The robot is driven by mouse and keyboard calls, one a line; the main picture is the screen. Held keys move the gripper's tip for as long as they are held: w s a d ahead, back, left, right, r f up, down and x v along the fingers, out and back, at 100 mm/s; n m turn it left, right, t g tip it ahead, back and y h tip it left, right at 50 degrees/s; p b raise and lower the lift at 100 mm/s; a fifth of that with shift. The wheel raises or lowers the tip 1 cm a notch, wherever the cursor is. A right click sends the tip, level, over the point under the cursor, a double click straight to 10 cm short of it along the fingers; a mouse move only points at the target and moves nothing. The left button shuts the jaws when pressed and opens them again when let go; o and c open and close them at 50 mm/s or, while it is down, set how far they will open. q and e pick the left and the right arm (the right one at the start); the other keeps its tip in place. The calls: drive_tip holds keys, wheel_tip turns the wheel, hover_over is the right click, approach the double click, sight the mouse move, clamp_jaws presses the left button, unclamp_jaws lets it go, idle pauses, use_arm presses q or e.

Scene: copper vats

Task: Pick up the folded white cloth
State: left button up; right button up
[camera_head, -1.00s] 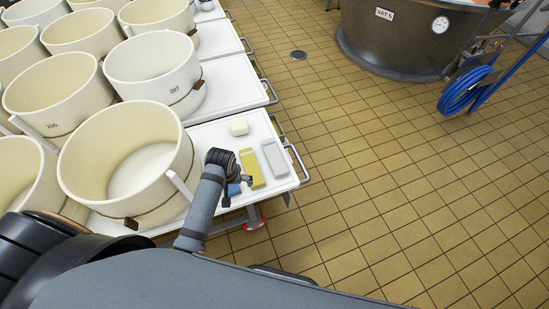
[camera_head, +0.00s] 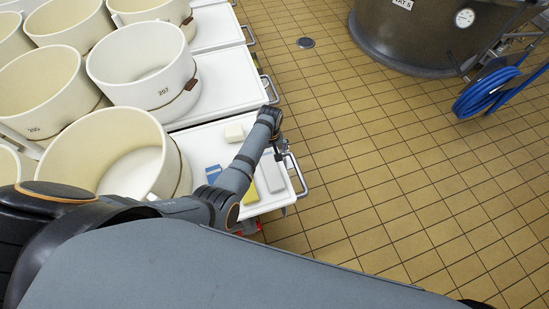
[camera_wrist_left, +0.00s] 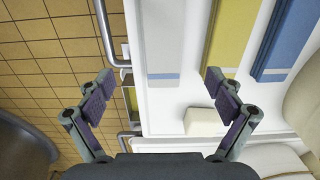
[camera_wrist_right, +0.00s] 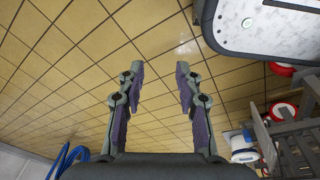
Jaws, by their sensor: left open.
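The folded white cloth (camera_head: 276,174) is a flat, pale grey-white strip with a blue stripe at one end. It lies on the white trolley top (camera_head: 208,137) near the railed right edge. In the left wrist view the white cloth (camera_wrist_left: 173,35) runs upward out of frame, just beyond and between the fingertips. My left gripper (camera_head: 276,147) is over the trolley by the cloth's far end. In its wrist view the left gripper (camera_wrist_left: 158,78) is open and empty. My right gripper (camera_wrist_right: 160,72) is open and empty, with floor behind it.
Yellow (camera_head: 250,194) and blue (camera_head: 213,173) folded cloths lie beside the white one. A small cream block (camera_head: 234,132) sits close by. Large cream tubs (camera_head: 110,165) crowd the left. Metal rails (camera_head: 294,176) edge the trolley; open tiled floor lies right.

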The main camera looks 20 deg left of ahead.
sight(271, 168)
use_arm(q)
drive_tip(key=s+f+b, duration=0.1)
drive_tip(key=b, duration=0.1)
drive_tip(key=shift+s+f+b, duration=0.3)
use_arm(e)
drive_tip(key=s+f+g, duration=0.1)
drive_tip(key=s+f, duration=0.2)
drive_tip(key=s, duration=0.5)
use_arm(q)
drive_tip(key=f+b, duration=0.3)
drive_tip(key=shift+w, duration=0.25)
drive_tip(key=shift+f, duration=0.15)
wheel_tip(271, 168, down, 5)
drive_tip(key=b, duration=0.7)
drive_tip(key=shift+f, duration=0.15)
drive_tip(key=shift+c, duration=0.9)
drive_tip(key=c, duration=1.2)
use_arm(e)
drive_tip(key=w+f, duration=0.3)
drive_tip(key=f, duration=0.6)
drive_tip(key=shift+f, duration=0.4)
